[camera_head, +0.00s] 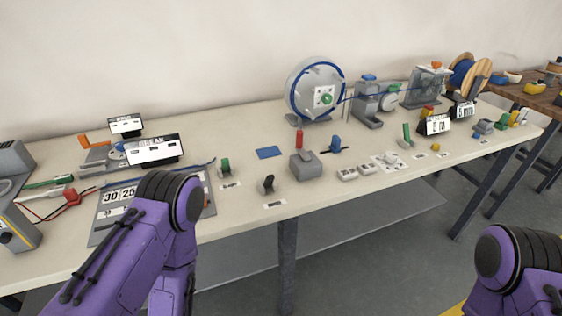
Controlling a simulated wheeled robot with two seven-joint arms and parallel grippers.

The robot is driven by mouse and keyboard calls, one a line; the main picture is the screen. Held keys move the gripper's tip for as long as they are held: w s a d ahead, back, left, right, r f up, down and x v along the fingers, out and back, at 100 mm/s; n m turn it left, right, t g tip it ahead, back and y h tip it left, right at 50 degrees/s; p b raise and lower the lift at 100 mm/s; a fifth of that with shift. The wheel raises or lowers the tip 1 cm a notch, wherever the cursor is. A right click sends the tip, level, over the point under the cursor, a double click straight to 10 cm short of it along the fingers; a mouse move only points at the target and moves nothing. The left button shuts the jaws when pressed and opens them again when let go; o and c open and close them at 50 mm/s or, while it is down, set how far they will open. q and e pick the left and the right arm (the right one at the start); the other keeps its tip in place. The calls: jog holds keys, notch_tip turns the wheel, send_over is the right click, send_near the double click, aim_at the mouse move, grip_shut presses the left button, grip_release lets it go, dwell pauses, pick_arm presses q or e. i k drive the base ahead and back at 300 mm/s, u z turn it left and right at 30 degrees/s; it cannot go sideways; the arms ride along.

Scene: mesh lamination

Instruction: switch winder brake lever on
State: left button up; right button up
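The winder appears to be the grey disc with a blue rim (300,92) standing at the back of the table. My purple arms show at the lower left and lower right; neither gripper is in view.
The long pale table (250,220) spans the view. A board with number cards (115,208) and tools lie at the left. A wooden spool (482,78) stands at the right back.

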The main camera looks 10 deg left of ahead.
aim_at(269, 180)
jog(key=u, duration=0.55)
jog(key=k, duration=1.35)
jog(key=z, duration=0.05)
jog(key=i, duration=0.8)
jog(key=z, duration=0.5)
